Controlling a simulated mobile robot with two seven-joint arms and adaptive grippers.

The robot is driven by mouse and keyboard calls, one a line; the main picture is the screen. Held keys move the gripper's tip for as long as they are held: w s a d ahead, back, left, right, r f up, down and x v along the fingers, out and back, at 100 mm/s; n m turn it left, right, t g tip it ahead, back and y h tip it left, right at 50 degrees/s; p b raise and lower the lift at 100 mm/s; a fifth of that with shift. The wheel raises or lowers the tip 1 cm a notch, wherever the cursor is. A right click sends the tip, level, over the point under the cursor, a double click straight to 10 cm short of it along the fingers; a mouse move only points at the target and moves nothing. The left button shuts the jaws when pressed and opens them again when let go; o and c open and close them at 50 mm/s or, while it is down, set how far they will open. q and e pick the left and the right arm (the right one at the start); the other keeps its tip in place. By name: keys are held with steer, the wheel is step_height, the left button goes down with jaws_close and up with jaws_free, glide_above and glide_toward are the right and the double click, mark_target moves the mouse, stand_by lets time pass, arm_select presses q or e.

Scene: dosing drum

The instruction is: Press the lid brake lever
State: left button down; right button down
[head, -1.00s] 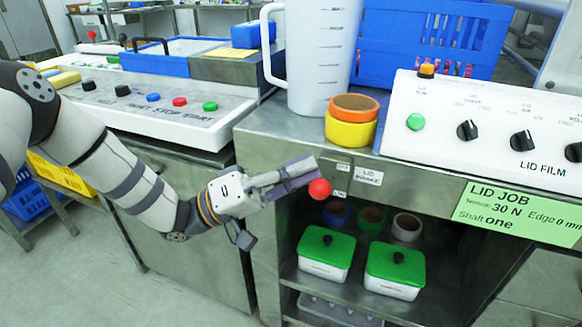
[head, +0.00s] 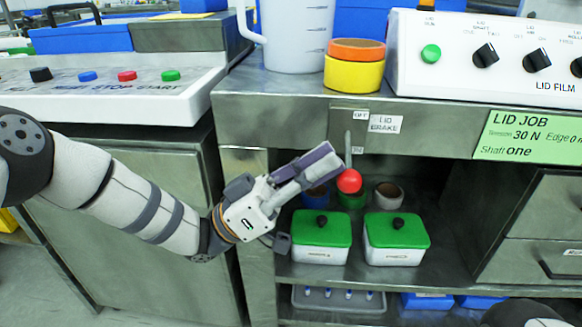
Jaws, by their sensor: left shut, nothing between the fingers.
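The lid brake lever has a red ball knob (head: 349,181) on a thin grey rod (head: 348,147). The rod comes from a plate under the counter edge and slants down, with the knob below the ON tag (head: 357,150). The OFF tag (head: 361,115) is above, beside the LID BRAKE label (head: 384,124). My left gripper (head: 333,160) is shut and empty. Its fingertips are just left of and slightly above the knob, beside the rod. I cannot tell whether they touch. My right gripper is not in view.
Two green-lidded boxes (head: 320,229) (head: 396,231) and tape rolls stand on the shelf below the lever. Yellow and orange rolls (head: 354,75) and a measuring jug (head: 298,35) stand on the counter above. A lid film panel (head: 490,58) is at right.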

arm_select(q)
steer(key=shift+w+d+f+b, duration=0.1)
steer(key=shift+f+b, duration=0.4)
steer(key=shift+f, duration=0.35)
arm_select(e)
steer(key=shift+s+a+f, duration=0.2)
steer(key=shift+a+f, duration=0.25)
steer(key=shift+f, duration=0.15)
arm_select(q)
steer(key=shift+f, duration=0.1)
